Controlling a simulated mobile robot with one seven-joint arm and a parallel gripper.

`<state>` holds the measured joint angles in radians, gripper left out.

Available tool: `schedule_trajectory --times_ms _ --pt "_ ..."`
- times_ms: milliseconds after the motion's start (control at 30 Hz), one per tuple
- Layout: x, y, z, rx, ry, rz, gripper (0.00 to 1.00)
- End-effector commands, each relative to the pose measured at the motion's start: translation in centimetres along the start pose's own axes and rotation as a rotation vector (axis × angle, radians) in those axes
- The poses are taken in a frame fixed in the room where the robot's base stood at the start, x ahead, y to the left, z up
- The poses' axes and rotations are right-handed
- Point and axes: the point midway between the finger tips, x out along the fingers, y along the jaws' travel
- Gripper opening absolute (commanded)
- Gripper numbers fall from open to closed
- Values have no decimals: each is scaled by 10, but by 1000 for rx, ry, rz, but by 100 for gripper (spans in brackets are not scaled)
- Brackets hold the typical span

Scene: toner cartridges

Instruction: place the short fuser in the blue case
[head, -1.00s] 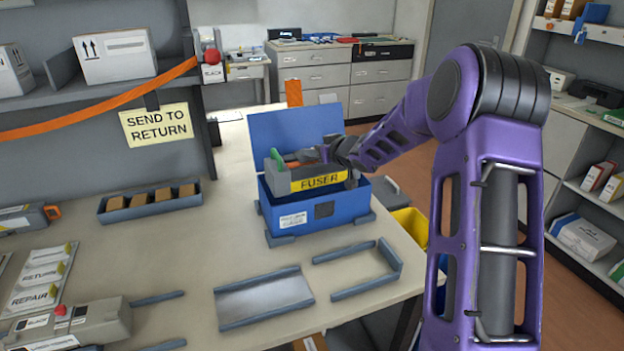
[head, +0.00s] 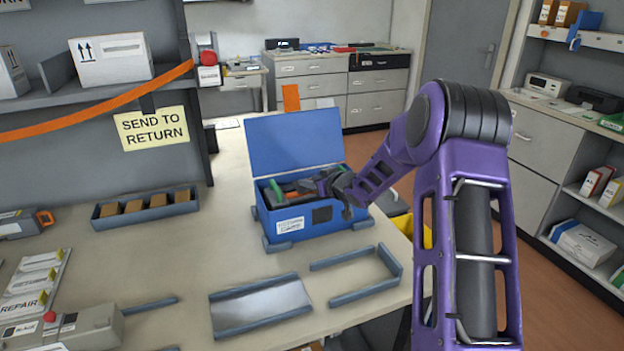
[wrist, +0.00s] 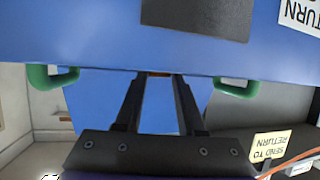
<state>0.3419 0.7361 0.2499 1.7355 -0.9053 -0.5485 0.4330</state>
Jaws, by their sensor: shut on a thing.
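The blue case (head: 268,222) stands on the table with its lid (head: 292,142) raised at the back. The short fuser, grey with a green handle (head: 277,194), is down inside the case, mostly hidden by the front wall and my arm. In the wrist view a green handle (wrist: 237,88) shows at each side, just past the case wall (wrist: 100,30). My gripper (wrist: 158,76) reaches into the case from above and is shut on the fuser. Its fingertips are hidden behind the wall, and I cannot tell whether the fuser touches the case floor.
A grey tray (head: 262,325) and an open grey frame (head: 385,257) lie in front of the case. A bin with several brown boxes (head: 134,206) stands to the left. A yellow bin (head: 427,236) is beyond the table's right edge. Bare table lies left of the case.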

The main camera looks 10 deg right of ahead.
Motion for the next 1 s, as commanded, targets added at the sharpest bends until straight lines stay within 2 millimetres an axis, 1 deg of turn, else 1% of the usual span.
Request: schedule_trajectory --times_ms 33,500,633,667,700,800,1000 --pt "0 0 -5 -2 9 0 0" --pt "4 0 7 -1 8 0 0" --pt "4 0 6 -1 9 0 0" --pt "4 0 12 1 -1 0 44" --pt "4 0 11 1 -1 0 51" --pt "4 0 11 1 -1 0 68" --pt "4 0 11 1 -1 0 68"
